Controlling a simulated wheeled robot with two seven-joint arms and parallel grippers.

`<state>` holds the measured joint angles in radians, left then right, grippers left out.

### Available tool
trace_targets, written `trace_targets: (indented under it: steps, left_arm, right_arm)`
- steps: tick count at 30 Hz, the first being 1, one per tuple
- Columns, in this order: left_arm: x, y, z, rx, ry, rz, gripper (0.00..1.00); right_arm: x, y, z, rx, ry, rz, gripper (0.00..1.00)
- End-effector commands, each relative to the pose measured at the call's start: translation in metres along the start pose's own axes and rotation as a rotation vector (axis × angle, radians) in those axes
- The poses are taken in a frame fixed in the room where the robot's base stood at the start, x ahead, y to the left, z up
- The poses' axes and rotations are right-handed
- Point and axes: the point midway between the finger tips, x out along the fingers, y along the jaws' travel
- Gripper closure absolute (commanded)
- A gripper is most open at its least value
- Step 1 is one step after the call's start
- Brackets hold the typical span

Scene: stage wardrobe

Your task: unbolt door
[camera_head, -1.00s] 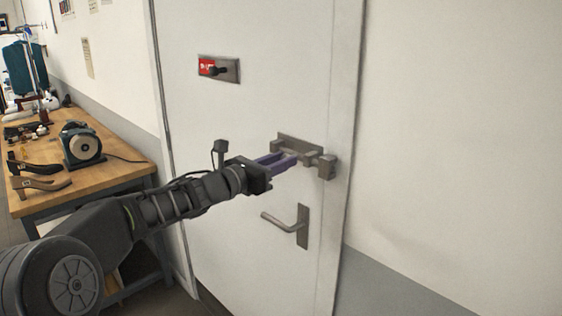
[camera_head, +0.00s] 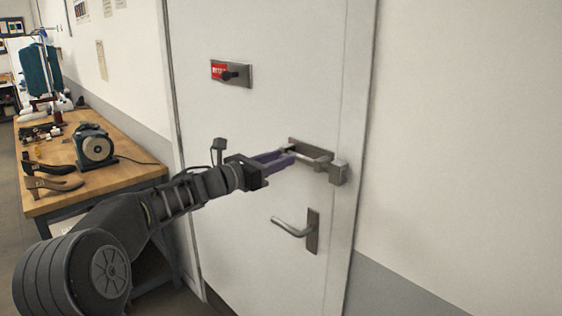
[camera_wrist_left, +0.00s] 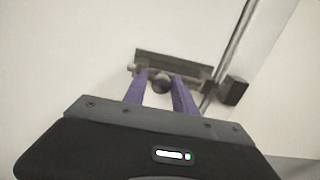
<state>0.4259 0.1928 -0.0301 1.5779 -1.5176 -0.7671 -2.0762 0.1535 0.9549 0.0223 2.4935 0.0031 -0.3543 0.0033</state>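The white door (camera_head: 265,120) carries a grey metal bolt (camera_head: 318,160) on a backplate, with a block-shaped keeper (camera_head: 338,174) at its right on the frame side. My left gripper (camera_head: 291,155), with purple fingers, is at the left part of the bolt. In the left wrist view, the fingers (camera_wrist_left: 159,76) stand apart on either side of the bolt's round knob (camera_wrist_left: 162,86). A narrow gap seems to show beside the knob. Whether the bolt's right end is clear of the keeper (camera_wrist_left: 235,90) I cannot tell. My right gripper is not in view.
A lever handle (camera_head: 296,230) is below the bolt. A red-and-grey indicator latch (camera_head: 231,73) is higher on the door. A wooden workbench (camera_head: 120,181) with a grinder-like machine (camera_head: 95,146) and shoe shapes (camera_head: 50,184) stands at the left. Bare wall is at the right.

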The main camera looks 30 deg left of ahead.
Motion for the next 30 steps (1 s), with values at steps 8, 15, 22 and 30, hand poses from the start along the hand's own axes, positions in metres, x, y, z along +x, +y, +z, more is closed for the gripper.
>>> trace_targets:
  steps: [8,15,22,30]
  left_arm:
    - [-0.001,0.000,0.000,0.000,0.001,0.001,0.53]
    - [-0.003,0.000,-0.001,0.000,0.001,0.000,0.53]
    - [-0.031,0.001,-0.004,0.002,0.001,0.003,0.53]
    - [-0.071,0.001,-0.002,0.002,0.000,0.002,0.53]
  right_arm:
    - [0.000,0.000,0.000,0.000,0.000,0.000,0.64]
    - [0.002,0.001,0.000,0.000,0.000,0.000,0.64]
    - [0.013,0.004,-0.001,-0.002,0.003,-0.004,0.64]
    - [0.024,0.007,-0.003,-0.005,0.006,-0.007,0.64]
